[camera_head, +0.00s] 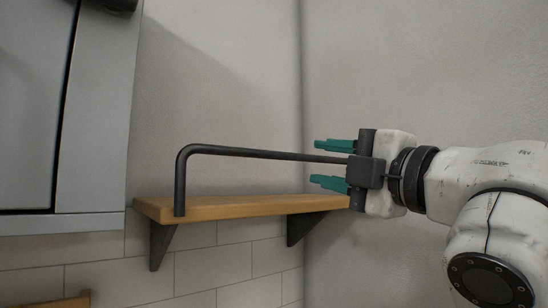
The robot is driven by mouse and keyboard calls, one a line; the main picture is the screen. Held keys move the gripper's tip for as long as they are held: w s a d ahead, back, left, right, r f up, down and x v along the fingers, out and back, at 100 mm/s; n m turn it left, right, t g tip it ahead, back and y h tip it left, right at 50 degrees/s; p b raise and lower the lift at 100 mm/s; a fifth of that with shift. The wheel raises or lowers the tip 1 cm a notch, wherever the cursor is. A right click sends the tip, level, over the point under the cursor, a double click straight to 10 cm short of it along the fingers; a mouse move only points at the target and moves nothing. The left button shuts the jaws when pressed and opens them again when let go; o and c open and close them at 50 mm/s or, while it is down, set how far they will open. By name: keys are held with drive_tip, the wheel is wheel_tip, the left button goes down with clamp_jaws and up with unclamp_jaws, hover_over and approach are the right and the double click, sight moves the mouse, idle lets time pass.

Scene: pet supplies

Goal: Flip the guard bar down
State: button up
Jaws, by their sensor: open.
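The guard bar (254,153) is a dark rod. It rises from the left front end of a wooden shelf (235,208), bends, and runs right, nearly level above the shelf. My gripper (325,163) comes from the right with its two teal fingers pointing left. The fingers are apart, one above and one below the level of the bar. The bar's right end passes behind or between the fingers and its far end is hidden by my gripper. I cannot tell whether they touch.
The shelf sits on dark brackets (163,245) against a tiled wall. A grey cabinet (100,120) stands at the left, close to the shelf's left end. A wooden piece (65,302) shows at the lower left. The wall right of the corner is bare.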

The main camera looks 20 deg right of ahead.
sight(293, 158)
drive_tip(key=p+x, duration=0.3)
drive_tip(key=x, duration=0.7)
drive_tip(key=shift+w+a, duration=0.1)
drive_tip(key=shift+w, duration=0.05)
drive_tip(key=shift+c, duration=0.4)
clamp_jaws()
